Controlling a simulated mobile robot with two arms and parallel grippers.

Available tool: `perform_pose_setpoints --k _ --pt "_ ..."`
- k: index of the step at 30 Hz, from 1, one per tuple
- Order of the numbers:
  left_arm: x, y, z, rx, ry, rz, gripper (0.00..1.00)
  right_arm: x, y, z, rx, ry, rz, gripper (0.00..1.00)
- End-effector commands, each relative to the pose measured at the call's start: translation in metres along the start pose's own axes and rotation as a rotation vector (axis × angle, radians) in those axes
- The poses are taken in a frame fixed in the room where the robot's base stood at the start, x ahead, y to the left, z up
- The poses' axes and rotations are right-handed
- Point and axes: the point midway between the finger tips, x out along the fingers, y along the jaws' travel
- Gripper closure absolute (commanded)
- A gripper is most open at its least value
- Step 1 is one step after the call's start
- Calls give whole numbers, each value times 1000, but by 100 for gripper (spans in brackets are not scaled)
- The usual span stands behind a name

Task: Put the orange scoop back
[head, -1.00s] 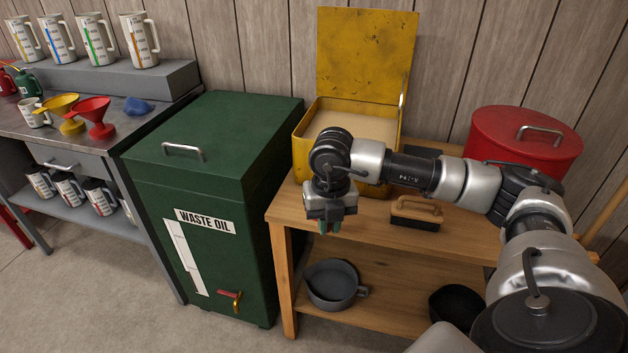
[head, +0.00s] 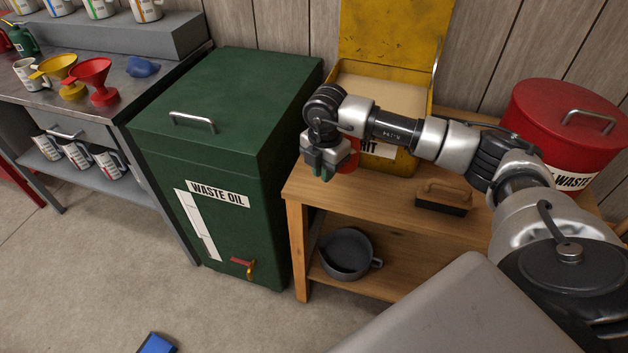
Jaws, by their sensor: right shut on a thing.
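My right gripper (head: 322,172) is over the left end of the wooden bench, in front of the yellow bin, pointing down. It is shut. An orange-red piece (head: 350,157) shows just right of the jaws, mostly hidden by the gripper; it looks like part of the orange scoop, held in the jaws. The scoop's full shape and tilt cannot be seen. The yellow bin (head: 401,164), with a partly covered label ending in "RIT", has its lid up and pale grit inside. My left gripper is out of view.
The green waste oil cabinet (head: 225,125) stands left of the bench (head: 372,205). A brush (head: 445,198) lies on the bench, right of the gripper. A red lidded can (head: 560,125) stands behind my arm. A grey pan (head: 347,254) sits on the lower shelf.

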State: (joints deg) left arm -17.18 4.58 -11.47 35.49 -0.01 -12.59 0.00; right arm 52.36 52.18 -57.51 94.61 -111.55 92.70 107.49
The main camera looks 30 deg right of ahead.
Motion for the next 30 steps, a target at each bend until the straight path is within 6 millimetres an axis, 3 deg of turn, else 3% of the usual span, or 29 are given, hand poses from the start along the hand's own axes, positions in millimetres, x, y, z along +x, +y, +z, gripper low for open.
perform_pose_setpoints --k 3,7,11,18,29,30 --pt "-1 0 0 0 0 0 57 10 17 -6 0 2 1 100" --pt "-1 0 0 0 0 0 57 15 25 -8 0 0 1 100" --pt "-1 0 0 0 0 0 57 23 25 -8 1 0 -2 100" --pt "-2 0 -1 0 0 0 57 54 25 -8 -1 0 -1 100" --pt "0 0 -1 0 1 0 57 59 25 -8 -1 0 1 100" --pt "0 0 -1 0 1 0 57 60 25 -8 0 0 1 84"
